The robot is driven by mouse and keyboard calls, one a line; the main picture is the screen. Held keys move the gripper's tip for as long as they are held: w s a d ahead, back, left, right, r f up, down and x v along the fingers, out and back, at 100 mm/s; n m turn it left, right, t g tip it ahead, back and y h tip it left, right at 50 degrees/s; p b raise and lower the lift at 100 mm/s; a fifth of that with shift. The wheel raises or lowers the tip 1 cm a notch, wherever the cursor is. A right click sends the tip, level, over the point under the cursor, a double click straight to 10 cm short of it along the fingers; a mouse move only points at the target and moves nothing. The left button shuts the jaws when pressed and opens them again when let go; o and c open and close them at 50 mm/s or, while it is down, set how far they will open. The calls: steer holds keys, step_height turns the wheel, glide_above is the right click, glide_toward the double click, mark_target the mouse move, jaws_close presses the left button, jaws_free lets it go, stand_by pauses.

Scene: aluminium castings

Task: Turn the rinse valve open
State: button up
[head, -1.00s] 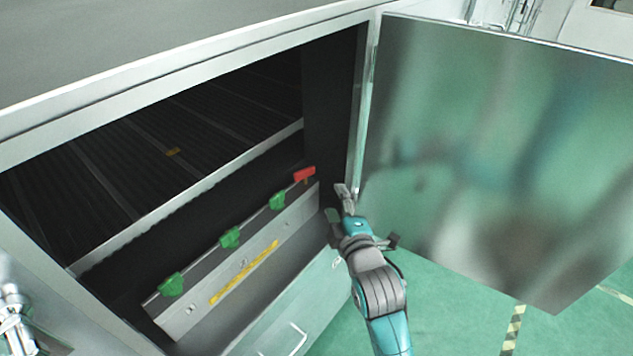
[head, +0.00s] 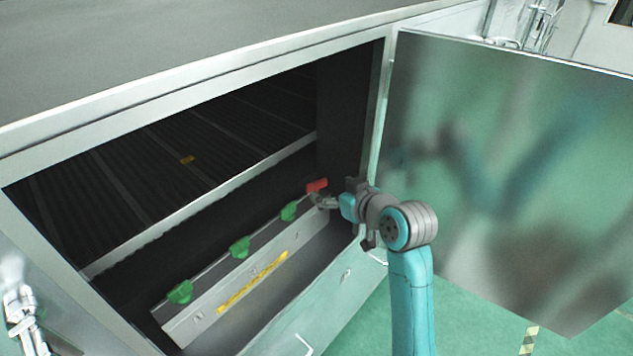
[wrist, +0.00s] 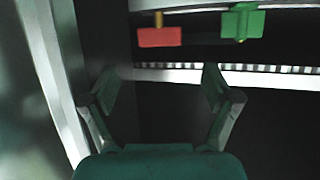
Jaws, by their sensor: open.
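A red valve handle (head: 317,185) sits at the far right end of the valve rail inside the open cabinet. In the wrist view the red handle (wrist: 160,37) hangs on a brass-coloured stem, ahead of the fingers and roughly midway between them. My gripper (head: 322,200) is close to the red handle in the head view. It also shows in the wrist view, where its fingers (wrist: 160,90) are spread and empty. I cannot tell from the head view whether a finger touches the handle. No label marks which valve is the rinse valve.
Several green handles (head: 240,247) line the same rail, the nearest one (wrist: 242,22) just right of the red one. A yellow strip (head: 252,282) marks the panel below. The open door (head: 500,180) and the cabinet's right post stand close to my arm.

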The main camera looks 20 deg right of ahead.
mark_target(318, 182)
steer(key=x, duration=0.8)
steer(key=shift+w, duration=0.1)
steer(key=c, duration=1.2)
